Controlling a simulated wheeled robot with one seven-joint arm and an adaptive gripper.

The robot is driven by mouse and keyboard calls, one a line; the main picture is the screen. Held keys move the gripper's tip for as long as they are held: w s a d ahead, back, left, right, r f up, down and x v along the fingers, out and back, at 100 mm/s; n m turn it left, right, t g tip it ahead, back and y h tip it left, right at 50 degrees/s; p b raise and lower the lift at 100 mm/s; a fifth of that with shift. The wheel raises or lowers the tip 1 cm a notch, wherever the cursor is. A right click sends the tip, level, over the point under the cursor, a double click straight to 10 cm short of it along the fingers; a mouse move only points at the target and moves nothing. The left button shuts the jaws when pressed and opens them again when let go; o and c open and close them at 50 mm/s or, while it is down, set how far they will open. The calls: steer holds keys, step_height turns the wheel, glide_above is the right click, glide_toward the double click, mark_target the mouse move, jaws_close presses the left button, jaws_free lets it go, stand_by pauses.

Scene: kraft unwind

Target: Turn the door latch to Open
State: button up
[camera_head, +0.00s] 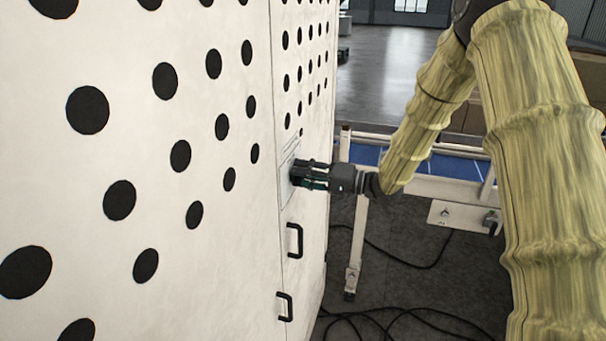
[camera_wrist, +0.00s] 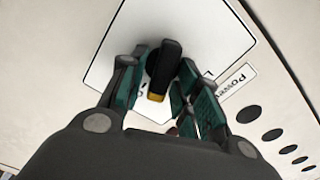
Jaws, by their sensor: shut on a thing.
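The door latch (camera_wrist: 165,62) shows in the wrist view as a black bar-shaped knob with a yellow end, on a white label plate (camera_wrist: 205,25). My gripper (camera_wrist: 163,85) is around the knob, with a finger on each side of it, shut on it. In the head view my gripper (camera_head: 300,176) reaches the plate (camera_head: 288,160) on the white cabinet door (camera_head: 286,120), and hides the latch. The label's lettering is mostly covered, so I cannot read which position the latch points to.
Two black handles, an upper one (camera_head: 295,240) and a lower one (camera_head: 285,306), sit on the cabinet below the latch. A white frame (camera_head: 357,235) stands right of the cabinet. Black cables (camera_head: 400,312) lie on the floor. A "Power" label (camera_wrist: 236,78) is beside the plate.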

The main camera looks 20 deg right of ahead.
stand_by(0.4)
steer(key=m, duration=0.4)
steer(key=shift+w+f+m, duration=0.1)
steer(key=shift+f+m, duration=0.05)
steer(key=shift+m, duration=0.15)
steer(key=o, duration=1.1)
steer(key=shift+o, duration=0.4)
steer(key=o, duration=0.4)
steer(key=shift+d, duration=0.2)
steer(key=shift+v, duration=2.95)
